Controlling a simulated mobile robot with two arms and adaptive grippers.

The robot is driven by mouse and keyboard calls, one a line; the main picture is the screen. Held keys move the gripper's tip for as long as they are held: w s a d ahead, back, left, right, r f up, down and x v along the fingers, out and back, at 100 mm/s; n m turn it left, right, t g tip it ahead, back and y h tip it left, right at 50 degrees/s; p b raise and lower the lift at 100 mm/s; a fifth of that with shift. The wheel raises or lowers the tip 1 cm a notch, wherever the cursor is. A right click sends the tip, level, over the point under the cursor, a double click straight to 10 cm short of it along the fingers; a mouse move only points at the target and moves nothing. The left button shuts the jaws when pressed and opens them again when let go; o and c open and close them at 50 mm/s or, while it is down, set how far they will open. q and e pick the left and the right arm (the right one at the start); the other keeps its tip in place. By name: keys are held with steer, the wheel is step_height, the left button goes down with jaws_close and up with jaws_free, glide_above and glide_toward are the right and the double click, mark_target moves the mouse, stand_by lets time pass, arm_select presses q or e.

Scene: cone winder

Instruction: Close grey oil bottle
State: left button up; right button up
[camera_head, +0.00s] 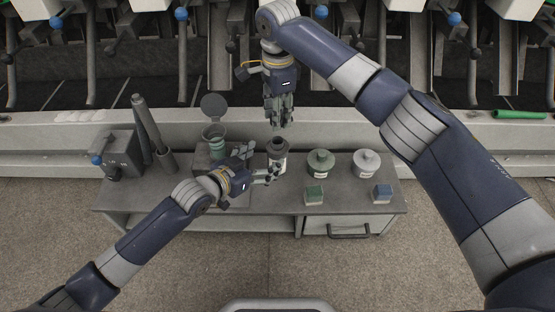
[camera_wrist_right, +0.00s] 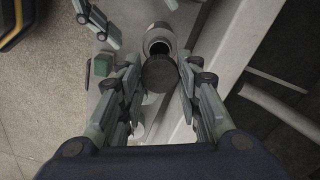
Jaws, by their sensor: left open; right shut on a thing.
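The grey oil bottle (camera_head: 279,163) stands upright near the back middle of the bench. Its mouth is open in the right wrist view, where the bottle (camera_wrist_right: 159,30) is just beyond my right fingertips. My right gripper (camera_head: 278,122) is above and behind the bottle, fingers pointing down. In its wrist view the right gripper (camera_wrist_right: 158,80) is shut on a dark round cap (camera_wrist_right: 160,73), apart from the mouth as far as I can tell. The cap is mostly hidden in the head view. My left gripper (camera_head: 260,164) is open at the bottle's left side; contact is unclear.
An open-lidded container (camera_head: 214,133) and dark cylinders (camera_head: 147,125) stand left. Machinery rises behind the bench.

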arm_select(q)
steer(key=shift+x, duration=3.45)
steer(key=c, duration=1.6)
steer(key=shift+c, duration=0.2)
arm_select(e)
glide_above(277, 140)
steer(key=shift+f, duration=2.45)
steer(key=shift+s, duration=0.1)
steer(key=shift+f, duration=0.9)
steer(key=shift+f, duration=0.5)
